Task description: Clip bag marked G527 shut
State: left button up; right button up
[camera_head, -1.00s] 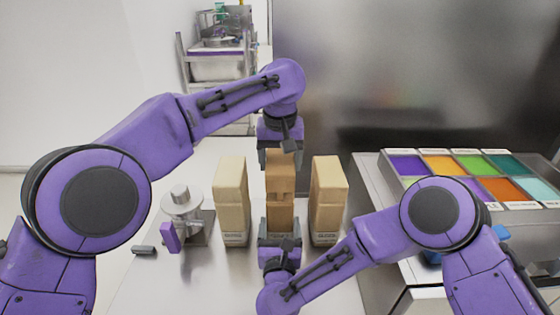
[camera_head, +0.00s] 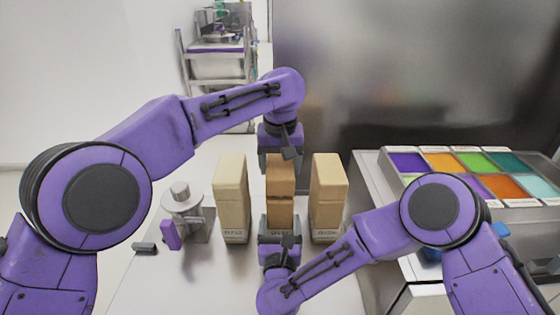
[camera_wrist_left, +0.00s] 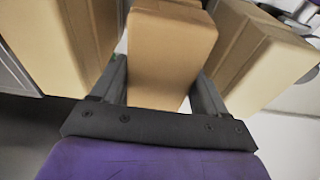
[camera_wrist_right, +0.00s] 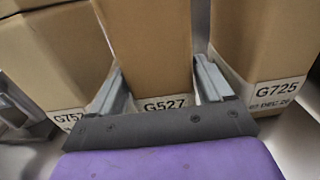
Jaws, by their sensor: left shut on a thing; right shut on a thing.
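The tan bag marked G527 (camera_head: 281,185) stands upright in the middle of a row of three; its label (camera_wrist_right: 165,104) shows in the right wrist view. Its top looks folded over, with a crease across the upper part. My left gripper (camera_head: 280,157) comes down behind it, fingers on both sides of the bag, which also shows in the left wrist view (camera_wrist_left: 165,50). My right gripper (camera_head: 280,224) is in front, shut on the bag low down near the label. A small dark grey piece (camera_head: 145,248), perhaps a clip, lies at the left.
Bag G757 (camera_head: 232,195) stands close on the left and bag G725 (camera_head: 327,195) close on the right. A metal stand (camera_head: 184,205) with a purple piece (camera_head: 171,235) is farther left. A tray of coloured compartments (camera_head: 400,165) is at the right. The front left table is clear.

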pick_arm(q)
jog(key=shift+f, duration=0.65)
dwell(0.3)
jog(key=o, duration=1.1)
jog(key=r, duration=0.4)
jog(key=s+r, duration=0.1)
jog(key=r, duration=0.6)
jog(key=shift+s+r, duration=0.4)
pick_arm(e)
jog(key=o, duration=1.4)
pick_arm(q)
jog(key=shift+f, duration=0.2)
pick_arm(e)
jog(key=shift+s+f, duration=0.1)
jog(key=shift+s, duration=0.25)
pick_arm(q)
notch_tip(320, 180, down, 3)
jog(key=b, duration=0.3)
pick_arm(e)
jog(key=s, duration=0.9)
jog(key=shift+s+a, duration=0.1)
jog(key=shift+s, duration=0.35)
